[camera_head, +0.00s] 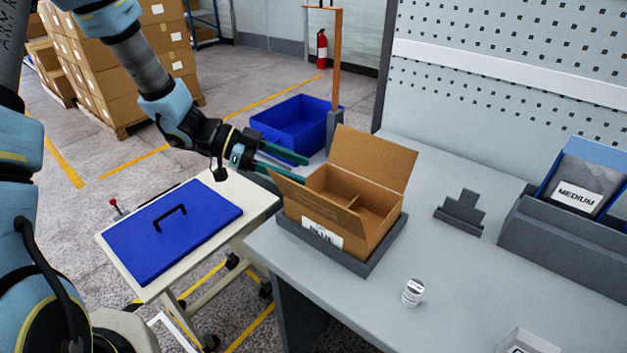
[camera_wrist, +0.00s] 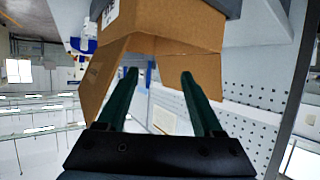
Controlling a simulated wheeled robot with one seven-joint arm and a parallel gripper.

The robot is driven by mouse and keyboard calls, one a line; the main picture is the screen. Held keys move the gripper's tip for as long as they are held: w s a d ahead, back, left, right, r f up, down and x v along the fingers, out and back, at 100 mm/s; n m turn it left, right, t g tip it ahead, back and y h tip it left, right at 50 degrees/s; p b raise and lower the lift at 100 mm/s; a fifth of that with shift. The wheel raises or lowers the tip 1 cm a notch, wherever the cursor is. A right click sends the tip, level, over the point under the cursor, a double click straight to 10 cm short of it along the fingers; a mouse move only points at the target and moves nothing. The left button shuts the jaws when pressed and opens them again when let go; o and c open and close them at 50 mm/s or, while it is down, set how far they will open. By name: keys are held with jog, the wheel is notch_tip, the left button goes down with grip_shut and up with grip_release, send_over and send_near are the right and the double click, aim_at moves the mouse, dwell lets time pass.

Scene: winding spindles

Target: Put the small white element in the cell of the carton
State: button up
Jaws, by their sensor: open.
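The small white element (camera_head: 412,292), a short cylinder with a grey label, stands on the grey table in front and to the right of the carton. The open brown carton (camera_head: 372,228) sits in a dark grey tray, with a white label on its front and a divider splitting its inside into cells. My gripper (camera_head: 304,168) is open and empty at the carton's left side, near its left flap. In the wrist view, the carton (camera_wrist: 185,22) shows beyond my two green fingers (camera_wrist: 160,78). I cannot tell whether they touch it.
A dark stepped holder (camera_head: 462,212) and a grey rack with a bin labelled MEDIUM (camera_head: 575,195) stand to the right. A blue-lidded cart (camera_head: 170,232) and a blue bin (camera_head: 296,122) are at left. The table between carton and rack is mostly clear.

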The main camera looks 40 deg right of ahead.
jog(key=b+v, duration=0.1)
jog(key=v, duration=0.6)
jog(key=w+a+n+t+h, duration=0.1)
jog(key=w+n+t, duration=0.5)
jog(key=w+t, duration=0.45)
jog(key=w+a+r+n+t+y, duration=0.1)
jog(key=w+a+n+t+y, duration=0.6)
jog(key=a, duration=0.9)
jog(key=s+a+n+g+y, duration=0.2)
jog(key=a+n+g+y, duration=0.1)
jog(key=a+n, duration=0.55)
jog(key=s+a+f+n+g+y, duration=0.1)
jog(key=s+a+n+g, duration=0.2)
jog(key=s, duration=0.9)
jog(key=a+g, duration=0.1)
jog(key=a, duration=0.2)
